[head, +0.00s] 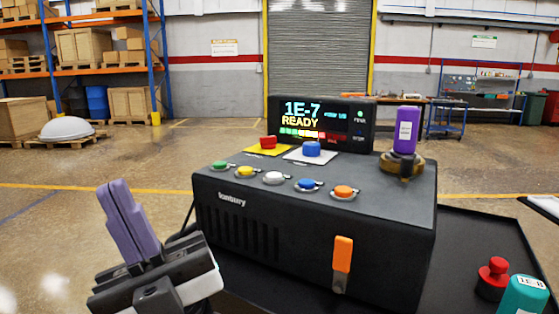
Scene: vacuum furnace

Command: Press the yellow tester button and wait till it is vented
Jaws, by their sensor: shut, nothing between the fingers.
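The dark tester box (315,245) stands in the middle of the head view. The yellow button (245,171) is on its top near the front edge, in a row between a green button (219,166) and a white button (274,177). The display (320,122) at the back of the box reads "1E-7" and "READY". My gripper (127,218), with purple fingers, is at the lower left. It is shut and empty, pointing up, and stands apart from the box, to the left of the buttons.
Blue (309,184) and orange (343,191) buttons continue the row. Behind stand a red button (268,142) and a larger blue one (311,148). A purple-labelled part (405,132) stands at the right rear. A red knob (492,278) and teal item (524,296) are at lower right.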

